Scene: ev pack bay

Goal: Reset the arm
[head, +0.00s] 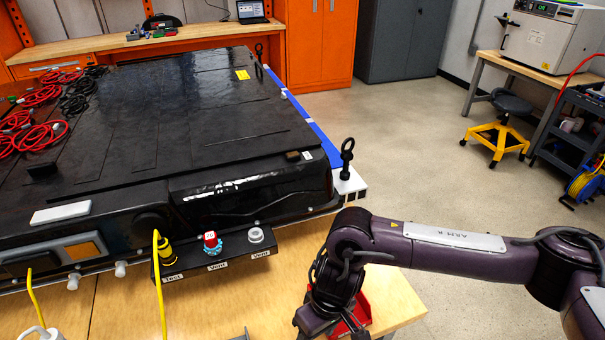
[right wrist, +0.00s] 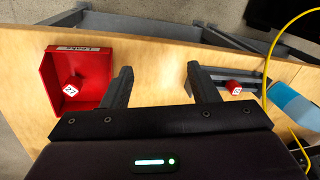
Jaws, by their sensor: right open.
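My right arm reaches in from the right in the head view, bent down at the elbow. Its gripper (head: 318,326) is low at the bottom edge, over the wooden bench, and partly cut off. In the right wrist view the two dark fingers of the right gripper (right wrist: 160,78) stand wide apart with nothing between them. A red tray (right wrist: 105,82) lies left of the fingers on the bench, with a small red part (right wrist: 70,89) with a white label inside. My left gripper is not in view.
A large black battery pack (head: 160,130) covers the left. A bracket (head: 222,262) on its front holds yellow, red-and-blue and white fittings. A black eyebolt (head: 346,158) rises at its corner. A yellow cable (right wrist: 272,60) and blue object (right wrist: 292,103) lie right of the fingers.

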